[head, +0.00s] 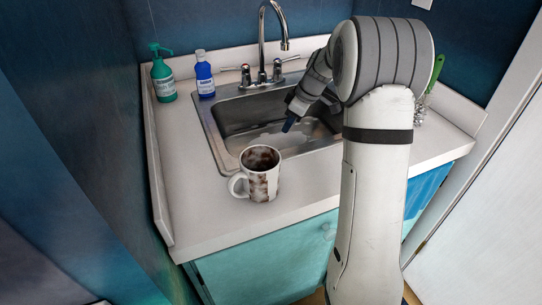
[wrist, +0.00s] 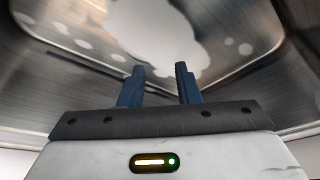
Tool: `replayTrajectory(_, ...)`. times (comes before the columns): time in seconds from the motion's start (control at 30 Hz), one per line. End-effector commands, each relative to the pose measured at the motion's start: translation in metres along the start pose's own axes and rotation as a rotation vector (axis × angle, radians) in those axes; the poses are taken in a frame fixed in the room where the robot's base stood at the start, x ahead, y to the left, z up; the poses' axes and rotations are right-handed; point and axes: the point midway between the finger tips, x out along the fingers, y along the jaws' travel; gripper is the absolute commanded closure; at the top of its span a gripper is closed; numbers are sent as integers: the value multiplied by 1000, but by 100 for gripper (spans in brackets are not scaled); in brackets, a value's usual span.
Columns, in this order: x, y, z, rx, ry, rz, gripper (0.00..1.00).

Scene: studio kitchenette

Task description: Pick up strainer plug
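I cannot make out the strainer plug in either view. My gripper (head: 289,124) is down inside the metal sink (head: 213,128), in its basin, seen side-on in the head view. In the wrist view my gripper (wrist: 160,69) has its two blue fingers apart, with nothing between them. A pale whitish patch (wrist: 160,30) lies on the sink floor just beyond the fingertips. My arm hides the right part of the sink in the head view.
A stained white mug (head: 262,180) stands on the counter (head: 190,215) by the sink's front edge. A green bottle (head: 162,79) and a blue bottle (head: 205,79) stand at the back left. The faucet (head: 262,50) rises behind the basin. A green-handled brush (head: 437,69) is at the right.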

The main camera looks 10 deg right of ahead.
Motion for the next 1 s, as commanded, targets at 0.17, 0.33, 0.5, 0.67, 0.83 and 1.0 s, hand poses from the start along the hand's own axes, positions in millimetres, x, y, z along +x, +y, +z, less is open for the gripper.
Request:
replayTrajectory(0.17,23,8,2,-23,7,-4,70)
replayTrajectory(0.33,39,8,3,-21,6,-4,70)
replayTrajectory(0.5,57,10,7,-19,6,-3,70)
replayTrajectory(0.67,82,11,8,-20,7,-3,70)
replayTrajectory(0.83,89,11,8,-20,7,-2,70)
replayTrajectory(1.0,88,11,8,-19,7,-2,74)
